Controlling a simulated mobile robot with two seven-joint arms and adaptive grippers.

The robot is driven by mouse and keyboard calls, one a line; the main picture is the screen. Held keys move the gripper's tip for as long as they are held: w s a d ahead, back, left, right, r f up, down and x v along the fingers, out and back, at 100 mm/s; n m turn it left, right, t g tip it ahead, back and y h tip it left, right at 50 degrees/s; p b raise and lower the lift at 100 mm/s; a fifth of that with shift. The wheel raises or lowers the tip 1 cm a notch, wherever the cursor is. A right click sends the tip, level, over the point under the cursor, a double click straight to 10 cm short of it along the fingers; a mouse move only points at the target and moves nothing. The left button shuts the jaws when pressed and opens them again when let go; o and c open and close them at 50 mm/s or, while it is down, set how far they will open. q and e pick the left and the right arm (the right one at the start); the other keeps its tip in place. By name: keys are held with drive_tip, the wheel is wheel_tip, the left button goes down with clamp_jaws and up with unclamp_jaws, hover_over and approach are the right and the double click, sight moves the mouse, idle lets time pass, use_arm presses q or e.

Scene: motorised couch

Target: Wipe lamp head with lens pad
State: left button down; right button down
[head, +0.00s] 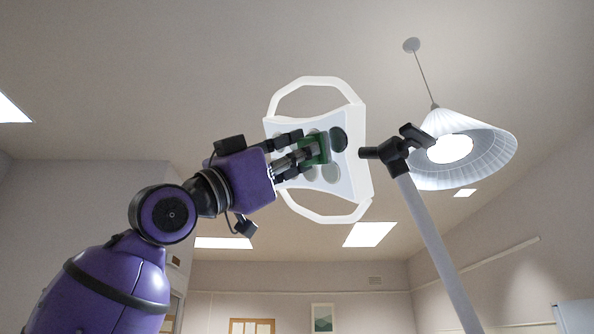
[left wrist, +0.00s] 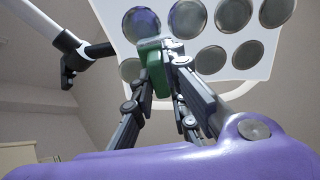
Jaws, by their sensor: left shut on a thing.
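The lamp head (head: 354,178) is a white panel with round grey lenses and a loop handle at top and bottom. It also fills the top of the left wrist view (left wrist: 268,62). My left gripper (head: 306,153) is shut on the green lens pad (head: 322,149), in front of the lamp head's lens face. In the left wrist view the pad (left wrist: 153,64) lies over the area between lenses, just below a bluish lens (left wrist: 141,22). The pad appears against or very near the face; I cannot tell whether it touches. My fingers hide part of the pad and some lenses. My right gripper is not in view.
A grey lamp arm (head: 436,250) with a black joint (head: 393,155) stands right of the lamp head. A white pendant lamp (head: 470,150) hangs from the ceiling further right. The space below the lamp head looks clear.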

use_arm(q)
drive_tip(key=shift+f, duration=0.1)
drive_tip(key=shift+s+r+v, duration=0.1)
drive_tip(key=shift+r+v, duration=0.05)
drive_tip(key=shift+v, duration=1.3)
drive_tip(key=shift+s+r+v, duration=0.15)
drive_tip(key=shift+v, duration=1.3)
drive_tip(key=shift+a, duration=0.15)
drive_tip(key=v, duration=0.3)
drive_tip(key=shift+s+r, duration=0.1)
drive_tip(key=shift+s, duration=0.05)
